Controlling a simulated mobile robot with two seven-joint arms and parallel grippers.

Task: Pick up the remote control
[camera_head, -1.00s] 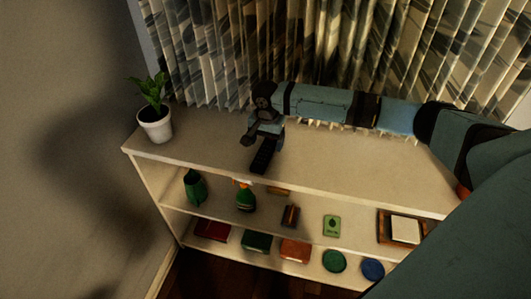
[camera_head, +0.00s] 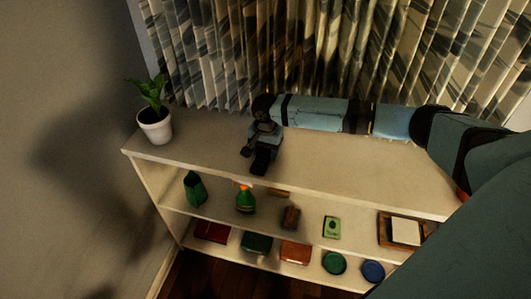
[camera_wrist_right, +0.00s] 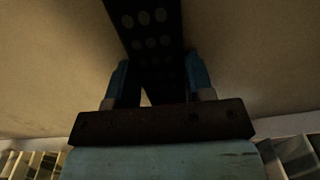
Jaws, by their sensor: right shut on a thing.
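The remote control (camera_head: 261,163) is a dark, narrow bar at the front edge of the shelf top in the head view. In the right wrist view the remote control (camera_wrist_right: 148,28) shows rows of round grey buttons and runs from the top edge down between the fingers. My right gripper (camera_head: 259,150) is over the shelf top and shut on the remote. Its two blue fingers (camera_wrist_right: 160,80) stand on either side of it in the wrist view. I cannot tell whether the remote still touches the shelf top. My left gripper is not in view.
A white shelf unit (camera_head: 350,170) has a mostly clear top. A potted plant (camera_head: 154,125) stands at its left end. Lower shelves hold a spray bottle (camera_head: 245,200), a green vase (camera_head: 195,188) and several books. Curtains (camera_head: 330,50) hang behind my right arm.

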